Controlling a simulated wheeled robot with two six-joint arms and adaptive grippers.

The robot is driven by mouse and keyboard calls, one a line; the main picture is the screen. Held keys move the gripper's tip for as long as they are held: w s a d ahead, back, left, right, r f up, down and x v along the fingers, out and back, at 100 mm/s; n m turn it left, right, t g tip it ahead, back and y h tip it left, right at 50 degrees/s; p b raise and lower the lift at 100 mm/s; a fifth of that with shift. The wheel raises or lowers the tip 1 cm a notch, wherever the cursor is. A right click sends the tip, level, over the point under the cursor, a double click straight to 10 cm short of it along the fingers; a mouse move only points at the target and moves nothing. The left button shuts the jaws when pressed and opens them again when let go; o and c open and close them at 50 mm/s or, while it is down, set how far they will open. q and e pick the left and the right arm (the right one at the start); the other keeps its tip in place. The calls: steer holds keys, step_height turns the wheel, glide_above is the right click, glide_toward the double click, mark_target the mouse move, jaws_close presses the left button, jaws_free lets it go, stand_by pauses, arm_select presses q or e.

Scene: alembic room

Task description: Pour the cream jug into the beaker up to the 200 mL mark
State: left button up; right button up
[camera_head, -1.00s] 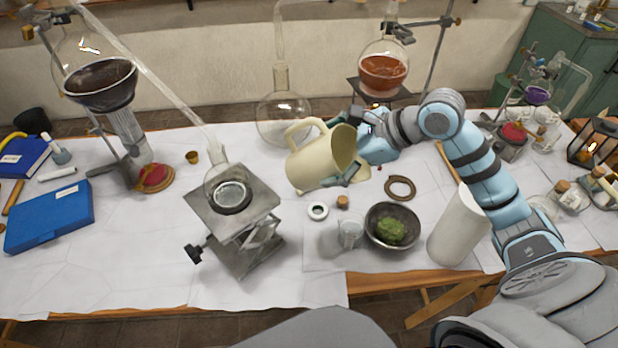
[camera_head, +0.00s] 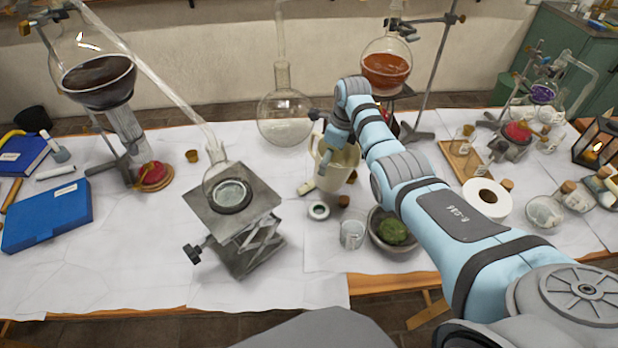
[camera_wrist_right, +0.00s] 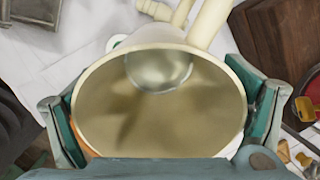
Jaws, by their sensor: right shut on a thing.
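The cream jug (camera_head: 334,176) is at the middle of the table, partly hidden by my right arm. My right gripper (camera_head: 338,140) is shut on it from above, with a finger on either side of the jug's body in the right wrist view (camera_wrist_right: 110,118). The jug looks close to upright, and I cannot tell whether it touches the table. A rounded, shiny patch shows inside; its liquid level is unclear. The clear beaker (camera_head: 352,235) stands in front of the jug, apart from it; its marks and contents are too small to read. My left gripper is not in view.
A bowl of green matter (camera_head: 392,232) stands right of the beaker, partly under my arm. A round flask (camera_head: 284,120) stands behind the jug. A lab jack (camera_head: 240,240) stands left.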

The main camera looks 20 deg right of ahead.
steer(key=s+a+f+n+g, duration=0.2)
steer(key=a, duration=0.5)
steer(key=s+d+r+t+y+p, duration=0.1)
steer(key=s+r+t+y, duration=0.2)
steer(key=t, duration=0.7)
steer(key=shift+s+d+r+y, duration=0.2)
steer(key=shift+s+r+y, duration=0.2)
steer(key=shift+s+y, duration=0.6)
